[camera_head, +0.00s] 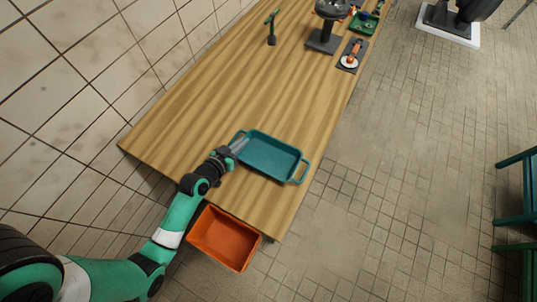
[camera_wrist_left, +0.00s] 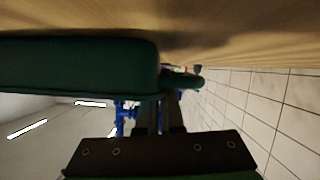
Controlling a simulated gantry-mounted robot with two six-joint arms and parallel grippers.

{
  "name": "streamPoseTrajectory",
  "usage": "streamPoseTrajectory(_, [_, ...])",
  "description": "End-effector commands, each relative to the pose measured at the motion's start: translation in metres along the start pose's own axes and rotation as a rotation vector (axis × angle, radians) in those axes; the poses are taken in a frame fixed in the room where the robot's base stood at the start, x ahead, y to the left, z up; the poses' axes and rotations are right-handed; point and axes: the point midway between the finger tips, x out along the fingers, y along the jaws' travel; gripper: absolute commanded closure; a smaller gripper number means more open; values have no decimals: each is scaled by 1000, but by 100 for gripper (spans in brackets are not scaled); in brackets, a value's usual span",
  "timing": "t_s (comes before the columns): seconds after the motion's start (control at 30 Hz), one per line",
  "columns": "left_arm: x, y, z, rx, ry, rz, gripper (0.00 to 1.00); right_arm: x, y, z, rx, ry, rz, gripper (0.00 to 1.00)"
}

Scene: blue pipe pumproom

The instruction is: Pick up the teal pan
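The teal pan (camera_head: 270,158) is a shallow rectangular tray with a loop handle at each short end. It rests on the wooden table near its front right edge. My left gripper (camera_head: 239,145) is at the pan's left end, beside the left handle, with its fingers pointing toward the pan. In the left wrist view the pan (camera_wrist_left: 75,65) looms dark green at left, and its handle lies just beyond the finger tips. Whether the fingers are closed on the handle is unclear. My right gripper is not in view.
Farther back on the table (camera_head: 215,85) are a green tool (camera_head: 271,27), a dark stand (camera_head: 324,40) and a small grey tray (camera_head: 352,56). The middle of the table is clear.

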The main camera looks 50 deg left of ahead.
Motion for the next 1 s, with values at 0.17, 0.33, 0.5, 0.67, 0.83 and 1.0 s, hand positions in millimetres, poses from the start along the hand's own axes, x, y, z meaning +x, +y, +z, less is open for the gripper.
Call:
streamPoseTrajectory(0.17, [0,0,0,0,1,0,100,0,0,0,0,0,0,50])
streamPoseTrajectory(0.33, [0,0,-1,-1,3,0,100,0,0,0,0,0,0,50])
streamPoseTrajectory(0.5, [-2,1,-6,0,4,0,100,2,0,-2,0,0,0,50])
streamPoseTrajectory(0.67, [-9,3,-24,-1,5,1,100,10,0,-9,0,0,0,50])
streamPoseTrajectory(0.83, [-28,30,-55,6,4,8,100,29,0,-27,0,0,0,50])
streamPoseTrajectory(1.0, [-49,77,-79,8,2,15,100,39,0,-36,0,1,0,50])
